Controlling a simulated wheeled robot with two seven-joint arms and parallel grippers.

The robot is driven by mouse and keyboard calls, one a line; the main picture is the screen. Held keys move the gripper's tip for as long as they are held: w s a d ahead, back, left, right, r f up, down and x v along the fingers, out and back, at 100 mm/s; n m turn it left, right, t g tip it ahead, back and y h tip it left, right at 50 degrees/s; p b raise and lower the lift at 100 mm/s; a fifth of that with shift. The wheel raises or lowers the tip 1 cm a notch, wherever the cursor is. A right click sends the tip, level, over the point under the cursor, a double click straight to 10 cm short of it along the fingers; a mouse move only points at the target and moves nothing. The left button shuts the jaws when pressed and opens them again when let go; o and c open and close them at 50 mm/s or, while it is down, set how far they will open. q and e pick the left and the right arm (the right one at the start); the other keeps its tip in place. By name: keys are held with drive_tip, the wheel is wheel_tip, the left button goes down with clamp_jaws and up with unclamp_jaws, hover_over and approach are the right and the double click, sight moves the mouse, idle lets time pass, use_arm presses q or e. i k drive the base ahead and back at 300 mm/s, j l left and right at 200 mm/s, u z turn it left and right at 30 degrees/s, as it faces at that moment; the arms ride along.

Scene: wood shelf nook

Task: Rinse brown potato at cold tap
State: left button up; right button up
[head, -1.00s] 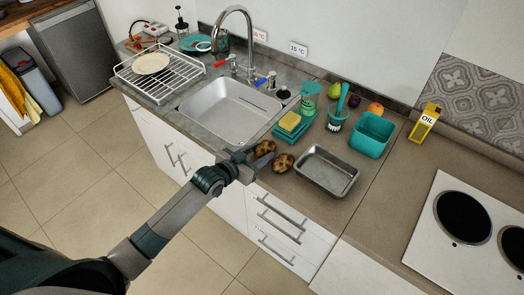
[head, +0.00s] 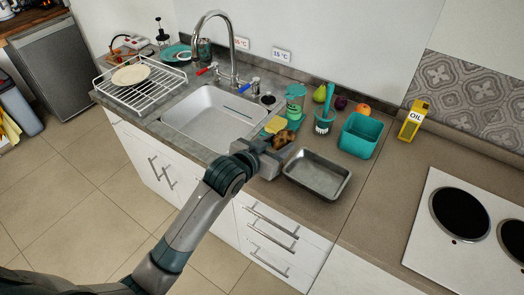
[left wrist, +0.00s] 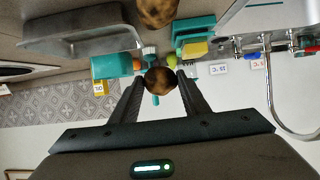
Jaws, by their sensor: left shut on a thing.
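My left gripper (head: 276,148) is shut on a brown potato (head: 284,138), near the counter's front edge to the right of the sink (head: 215,115). In the left wrist view the held potato (left wrist: 160,80) sits between the two fingertips (left wrist: 160,84). A second brown potato (left wrist: 158,12) shows apart from it at the top edge of that view; in the head view I cannot make it out. The tap (head: 232,45) arches over the sink, with a red handle (head: 206,70) at left and a blue handle (head: 245,88) at right. A 15 °C label (head: 282,54) is on the wall.
A metal tray (head: 318,174) lies right of the gripper. A dish rack (head: 140,80) with a plate stands left of the sink.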

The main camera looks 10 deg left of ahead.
sight(255, 81)
drive_tip(key=i+j, duration=0.15)
drive_tip(key=j, duration=0.25)
drive_tip(key=i+j, duration=0.2)
drive_tip(key=j, duration=0.15)
drive_tip(key=i+j, duration=0.15)
drive_tip(key=j, duration=0.25)
